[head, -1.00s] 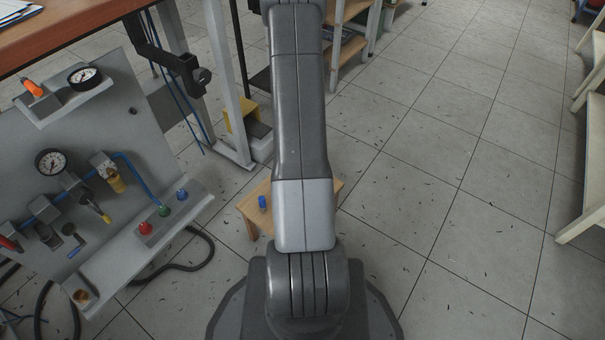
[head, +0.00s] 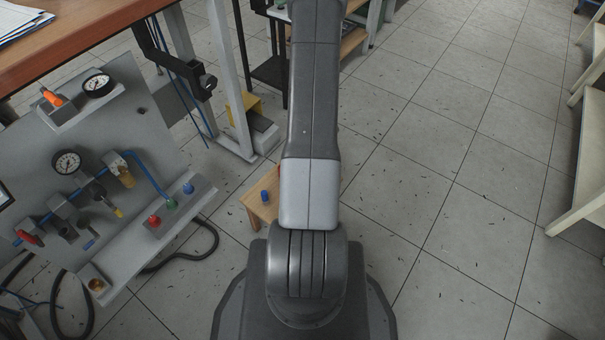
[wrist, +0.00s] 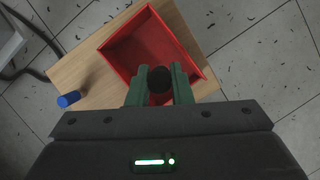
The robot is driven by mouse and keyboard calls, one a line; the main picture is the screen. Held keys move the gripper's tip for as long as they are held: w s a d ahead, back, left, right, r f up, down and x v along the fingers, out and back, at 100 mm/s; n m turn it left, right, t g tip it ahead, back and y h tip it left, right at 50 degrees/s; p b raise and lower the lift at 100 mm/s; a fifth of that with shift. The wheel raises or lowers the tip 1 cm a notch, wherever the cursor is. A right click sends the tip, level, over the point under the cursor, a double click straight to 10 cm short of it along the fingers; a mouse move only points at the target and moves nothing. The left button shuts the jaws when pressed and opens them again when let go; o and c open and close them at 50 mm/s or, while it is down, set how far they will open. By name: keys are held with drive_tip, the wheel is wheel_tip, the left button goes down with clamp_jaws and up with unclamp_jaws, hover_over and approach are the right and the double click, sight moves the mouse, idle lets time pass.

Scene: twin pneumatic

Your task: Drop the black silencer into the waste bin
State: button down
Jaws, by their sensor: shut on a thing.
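My gripper (wrist: 159,80) shows in the wrist view with two green fingers. They are shut on the black silencer (wrist: 159,79), which looks round and dark from above. The silencer is over the near part of a red open box (wrist: 111,68) on a small wooden stool (wrist: 72,66). The box looks empty where I can see in. Its near edge is partly hidden by the fingers. I cannot tell whether this box is the waste bin. In the head view my arm hides my gripper and most of the stool (head: 258,208).
A blue cylinder (wrist: 69,99) stands on the stool left of the red box. A grey pneumatic panel (head: 120,125) with gauges and coloured buttons is at the left. A black hose (head: 212,245) lies on the floor beside it.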

drive_tip(key=shift+f+b, duration=2.9)
drive_tip(key=shift+f, duration=0.05)
drive_tip(key=c, duration=1.2)
unclamp_jaws()
drive_tip(key=shift+r, duration=0.2)
drive_tip(key=p+v, duration=0.6)
drive_tip(key=v, duration=0.7)
drive_tip(key=shift+s+d+r, duration=0.15)
drive_tip(key=shift+s+r, duration=0.05)
drive_tip(key=shift+f, duration=0.1)
